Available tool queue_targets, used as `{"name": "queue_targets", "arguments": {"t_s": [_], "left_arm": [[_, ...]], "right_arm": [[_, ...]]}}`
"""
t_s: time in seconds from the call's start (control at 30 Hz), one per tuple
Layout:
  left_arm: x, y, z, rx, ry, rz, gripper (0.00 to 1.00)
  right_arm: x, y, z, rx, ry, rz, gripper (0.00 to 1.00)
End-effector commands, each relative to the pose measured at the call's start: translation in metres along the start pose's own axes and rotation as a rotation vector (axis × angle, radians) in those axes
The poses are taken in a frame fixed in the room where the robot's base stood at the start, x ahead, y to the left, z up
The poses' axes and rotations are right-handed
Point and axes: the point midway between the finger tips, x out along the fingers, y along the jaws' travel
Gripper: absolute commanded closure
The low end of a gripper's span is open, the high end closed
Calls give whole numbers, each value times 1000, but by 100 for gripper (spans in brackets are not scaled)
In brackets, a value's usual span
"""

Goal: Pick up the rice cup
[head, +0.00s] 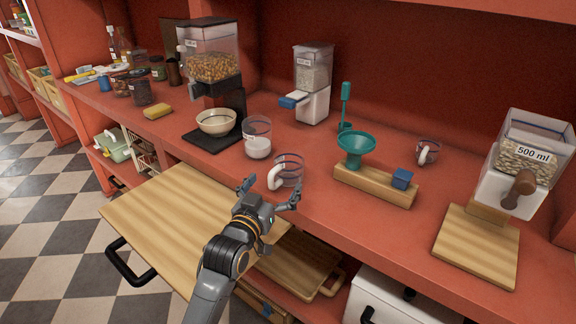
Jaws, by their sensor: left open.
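A clear cup with a white handle (289,167) stands near the front edge of the red counter. My left gripper (270,190) is open and empty, just in front of this cup, with its fingers spread to either side. A second clear cup (257,135), with white in its lower part, stands just behind and to the left. A third clear cup with a white handle (428,152) stands farther right. I cannot tell from the picture which one is the rice cup. My right gripper is out of view.
A grain dispenser (313,78) stands behind the cups. A bowl (216,122) sits under a larger dispenser (209,66) at left. A green funnel (356,146) on a wooden stand is to the right. A pulled-out wooden board (165,215) lies below the counter edge.

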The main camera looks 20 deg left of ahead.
Motion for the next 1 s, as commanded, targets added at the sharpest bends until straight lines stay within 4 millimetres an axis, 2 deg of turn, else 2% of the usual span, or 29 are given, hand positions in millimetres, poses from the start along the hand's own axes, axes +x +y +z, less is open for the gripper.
{"name": "queue_targets", "arguments": {"t_s": [0.07,0.17,0.4,0.5,0.7,0.97,1.0], "left_arm": [[15,0,-1,0,1,0,2],[26,0,0,1,0,0,2],[44,1,-1,1,0,0,2],[59,3,-1,0,-1,0,2],[80,3,1,1,-1,0,2],[82,2,1,1,-1,0,2],[82,2,1,1,-1,0,8]], "right_arm": [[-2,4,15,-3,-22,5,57],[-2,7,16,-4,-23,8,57],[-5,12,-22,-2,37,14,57],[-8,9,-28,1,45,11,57],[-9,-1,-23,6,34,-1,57],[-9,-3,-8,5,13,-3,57],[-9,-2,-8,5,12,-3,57]]}}
